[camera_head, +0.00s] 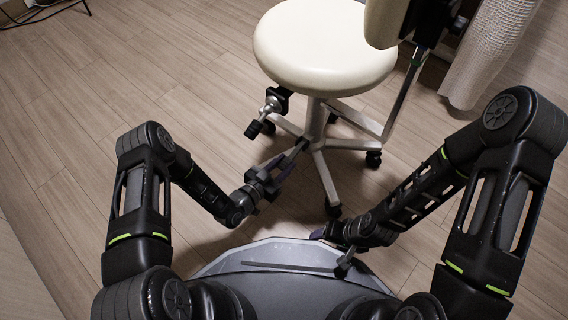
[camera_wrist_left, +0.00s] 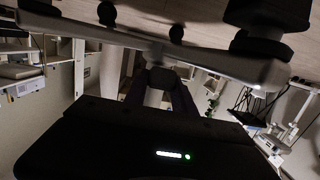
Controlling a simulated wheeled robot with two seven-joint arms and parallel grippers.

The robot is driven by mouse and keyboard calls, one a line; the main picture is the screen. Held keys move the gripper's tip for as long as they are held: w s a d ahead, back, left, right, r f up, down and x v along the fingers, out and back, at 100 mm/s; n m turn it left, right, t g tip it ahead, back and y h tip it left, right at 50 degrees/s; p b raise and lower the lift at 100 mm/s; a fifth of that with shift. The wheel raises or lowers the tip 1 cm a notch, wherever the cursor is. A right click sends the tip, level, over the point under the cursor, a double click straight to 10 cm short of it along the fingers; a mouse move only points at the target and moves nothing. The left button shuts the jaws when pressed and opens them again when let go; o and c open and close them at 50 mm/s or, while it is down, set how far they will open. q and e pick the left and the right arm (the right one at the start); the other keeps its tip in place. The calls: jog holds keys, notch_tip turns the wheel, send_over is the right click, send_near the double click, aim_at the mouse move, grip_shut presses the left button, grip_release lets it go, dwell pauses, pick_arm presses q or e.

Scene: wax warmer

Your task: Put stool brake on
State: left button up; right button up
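The stool (camera_head: 322,45) has a round cream seat and a pale legged base with black casters, such as the front caster (camera_head: 333,210) and right caster (camera_head: 373,158). No brake tab can be made out. My left gripper (camera_head: 283,163) is low at the end of the front-left leg, its dark purple fingers apart. In the left wrist view, a grey part shows between those fingers (camera_wrist_left: 163,95), with the stool base (camera_wrist_left: 215,58) beyond. Whether they touch it I cannot tell. My right gripper (camera_head: 325,235) is low near the front caster; its opening is unclear.
A cream backrest (camera_head: 385,22) stands on a metal post at right. A pale curtain (camera_head: 490,50) hangs at upper right. The wooden floor (camera_head: 90,90) at left is clear.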

pick_arm(q)
jog(key=o, duration=0.5)
jog(key=shift+c, duration=0.2)
jog(key=p+v, duration=0.3)
jog(key=v, duration=0.5)
jog(key=shift+w, duration=0.15)
